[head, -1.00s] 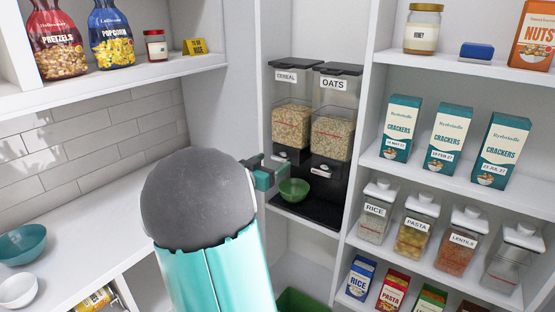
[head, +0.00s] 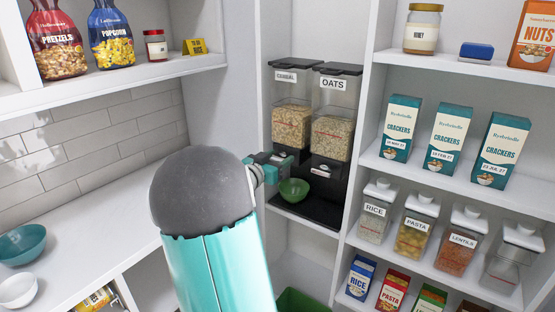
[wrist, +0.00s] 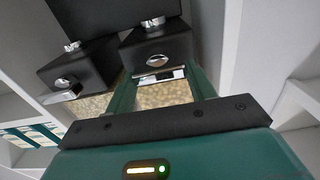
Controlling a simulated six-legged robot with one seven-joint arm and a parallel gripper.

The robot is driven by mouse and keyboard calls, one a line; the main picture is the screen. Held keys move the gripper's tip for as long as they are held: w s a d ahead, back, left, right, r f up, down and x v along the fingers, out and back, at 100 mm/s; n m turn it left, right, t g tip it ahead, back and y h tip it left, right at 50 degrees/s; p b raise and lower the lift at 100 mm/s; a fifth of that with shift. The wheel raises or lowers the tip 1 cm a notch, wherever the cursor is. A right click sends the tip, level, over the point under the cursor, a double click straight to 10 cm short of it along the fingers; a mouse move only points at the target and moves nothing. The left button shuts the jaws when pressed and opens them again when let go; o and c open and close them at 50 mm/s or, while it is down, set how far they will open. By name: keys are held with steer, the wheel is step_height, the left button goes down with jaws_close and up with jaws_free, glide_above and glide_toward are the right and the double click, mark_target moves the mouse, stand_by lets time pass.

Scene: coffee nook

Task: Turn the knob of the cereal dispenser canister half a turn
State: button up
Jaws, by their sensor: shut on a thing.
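The cereal dispenser canister (head: 291,125) stands on the left of a pair in the corner, with a clear body of cereal above a black base. My gripper (head: 281,159) is at the front of that base and covers its knob in the head view. In the wrist view, which looks upside down, the black base (wrist: 157,48) lies just beyond my green fingers. My gripper (wrist: 159,76) is shut on the knob, with a finger on each side. The exact grip contact is hard to see. A silver round part (wrist: 157,61) shows on the base.
The oats canister (head: 333,125) stands close on the right, and its knob (wrist: 66,83) shows in the wrist view. A green bowl (head: 293,191) sits below my gripper on the black tray (head: 315,211). A white shelf upright (head: 363,130) borders the right side.

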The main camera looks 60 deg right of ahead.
steer(key=shift+m, duration=0.4)
